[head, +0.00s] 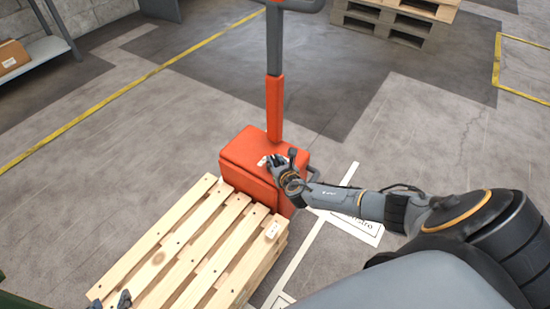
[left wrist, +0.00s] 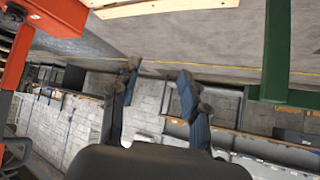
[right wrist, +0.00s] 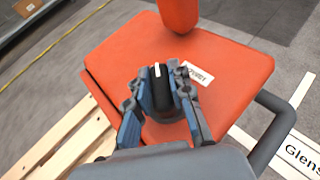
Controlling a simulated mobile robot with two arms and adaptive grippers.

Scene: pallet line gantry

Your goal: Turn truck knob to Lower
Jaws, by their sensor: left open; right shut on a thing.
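The orange pallet truck (head: 245,150) stands at the end of a wooden pallet, with its tall handle column (head: 274,95) upright. On its flat top is a black knob (right wrist: 160,88) with a white pointer mark, beside a white label (right wrist: 198,74). The label is partly covered and I cannot read it fully. My right gripper (right wrist: 162,90) is shut on the knob, one finger on each side; in the head view it is over the truck's top (head: 280,168). My left gripper (left wrist: 160,85) is open and empty; only its fingertips (head: 124,299) show at the head view's bottom left.
The wooden pallet (head: 195,245) lies in front of the truck. A shelf with a cardboard box (head: 12,57) is at the far left. Stacked pallets (head: 395,20) stand at the back right. A green post (left wrist: 276,50) is near my left gripper. The grey floor right of the truck is mostly clear.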

